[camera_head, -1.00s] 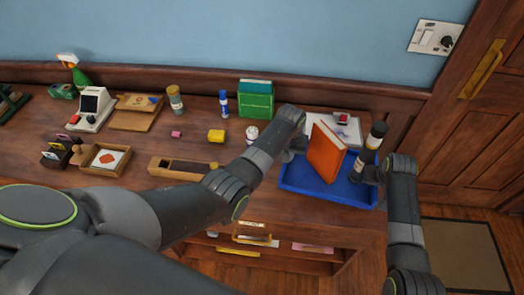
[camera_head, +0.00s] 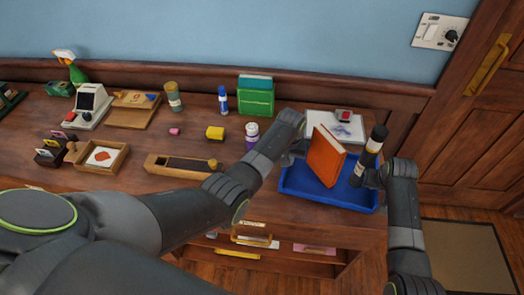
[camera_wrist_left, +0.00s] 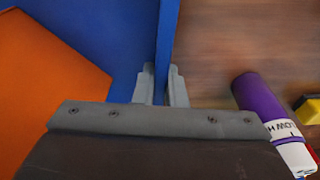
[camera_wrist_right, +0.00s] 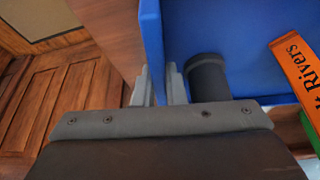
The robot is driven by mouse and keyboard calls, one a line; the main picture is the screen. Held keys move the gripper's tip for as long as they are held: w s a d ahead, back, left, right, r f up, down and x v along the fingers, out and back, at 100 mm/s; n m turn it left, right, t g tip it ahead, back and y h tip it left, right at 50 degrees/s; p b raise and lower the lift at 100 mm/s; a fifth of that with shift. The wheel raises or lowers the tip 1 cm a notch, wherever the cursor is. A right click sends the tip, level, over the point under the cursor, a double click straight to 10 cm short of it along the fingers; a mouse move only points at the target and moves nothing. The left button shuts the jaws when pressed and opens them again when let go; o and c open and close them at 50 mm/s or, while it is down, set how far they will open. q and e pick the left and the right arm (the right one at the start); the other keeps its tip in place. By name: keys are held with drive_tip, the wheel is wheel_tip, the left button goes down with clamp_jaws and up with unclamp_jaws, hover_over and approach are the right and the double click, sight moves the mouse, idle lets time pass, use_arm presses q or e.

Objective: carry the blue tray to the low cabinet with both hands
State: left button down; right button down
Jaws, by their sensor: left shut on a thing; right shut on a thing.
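The blue tray (camera_head: 318,197) is at the right end of the wooden desk; I cannot tell whether it rests on the top or is just above it. It holds an upright orange book (camera_head: 326,157) and a dark bottle (camera_head: 369,152) with a pale band. My left gripper (camera_head: 290,160) is shut on the tray's left wall; the wall runs between its fingers in the left wrist view (camera_wrist_left: 162,85). My right gripper (camera_head: 374,181) is shut on the tray's right wall, shown in the right wrist view (camera_wrist_right: 158,85). The low cabinet cannot be made out.
A white notebook (camera_head: 322,122) lies behind the tray. A wooden door (camera_head: 475,130) and floor mat (camera_head: 460,255) are at the right.

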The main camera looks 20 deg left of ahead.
use_arm(q)
drive_tip(key=shift+f+b, duration=0.35)
drive_tip(key=shift+f, duration=0.1)
use_arm(e)
drive_tip(key=shift+f, duration=0.5)
use_arm(q)
drive_tip(key=c, duration=1.5)
unclamp_jaws()
use_arm(e)
drive_tip(key=c, duration=1.5)
unclamp_jaws()
use_arm(q)
drive_tip(key=r, duration=0.3)
drive_tip(key=s+r, duration=0.1)
drive_tip(key=r, duration=0.7)
drive_tip(key=shift+s+d+r, duration=0.1)
drive_tip(key=shift+s, duration=0.25)
use_arm(e)
drive_tip(key=shift+r, duration=0.15)
drive_tip(key=v, duration=1.1)
drive_tip(key=shift+s+r, duration=0.25)
drive_tip(key=shift+r, duration=0.1)
use_arm(q)
drive_tip(key=shift+s+r, duration=0.1)
drive_tip(key=shift+r, duration=0.25)
